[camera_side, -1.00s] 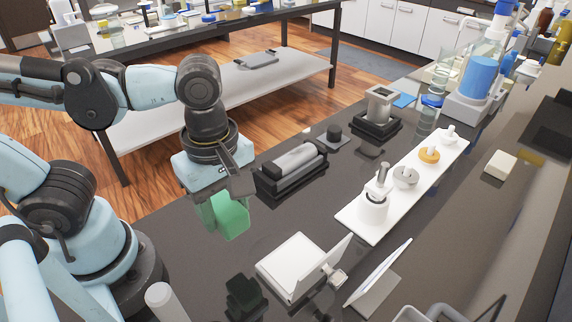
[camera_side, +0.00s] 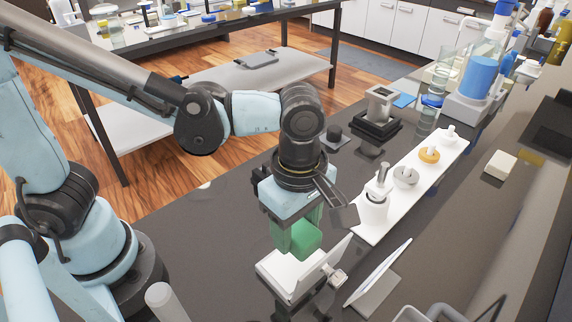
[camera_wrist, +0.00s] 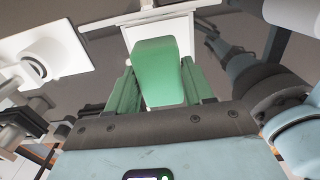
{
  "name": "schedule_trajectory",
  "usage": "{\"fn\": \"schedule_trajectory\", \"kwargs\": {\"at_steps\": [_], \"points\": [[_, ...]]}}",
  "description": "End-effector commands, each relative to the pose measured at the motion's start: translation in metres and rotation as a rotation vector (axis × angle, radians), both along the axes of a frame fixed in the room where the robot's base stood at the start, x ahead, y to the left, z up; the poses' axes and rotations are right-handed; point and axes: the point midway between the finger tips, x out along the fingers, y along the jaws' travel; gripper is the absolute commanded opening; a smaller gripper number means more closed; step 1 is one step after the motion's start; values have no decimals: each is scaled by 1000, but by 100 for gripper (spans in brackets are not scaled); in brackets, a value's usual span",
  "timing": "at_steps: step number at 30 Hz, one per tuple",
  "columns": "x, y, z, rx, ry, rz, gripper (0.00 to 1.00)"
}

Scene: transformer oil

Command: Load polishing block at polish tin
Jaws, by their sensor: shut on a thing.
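My gripper (camera_side: 296,236) has green fingers, shut on a green polishing block (camera_side: 308,238). In the wrist view the block (camera_wrist: 156,72) sits between the two fingers of my gripper (camera_wrist: 155,92). A low white box with a raised lid (camera_side: 270,266), which looks like the polish tin, lies on the dark bench. In the side view the block overlaps the box's back edge and appears above it; I cannot tell whether they touch. In the wrist view a white panel (camera_wrist: 165,30) shows just beyond the block, and the block hides part of it.
A tilted white panel on a stand (camera_side: 380,275) is right of the box. A dark-based device (camera_side: 376,124) stands farther back. The bench behind the tray is partly clear.

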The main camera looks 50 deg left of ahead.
Motion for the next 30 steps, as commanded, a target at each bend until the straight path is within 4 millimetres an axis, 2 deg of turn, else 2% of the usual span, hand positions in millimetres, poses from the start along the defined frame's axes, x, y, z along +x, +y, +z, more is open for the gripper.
{"fn": "schedule_trajectory", "kwargs": {"at_steps": [9, 15, 30], "points": [[0, 0, -32, 0, 0, 0, 27], [0, 0, -45, 0, 0, 0, 27], [0, 0, -50, 0, 0, 0, 27]]}}
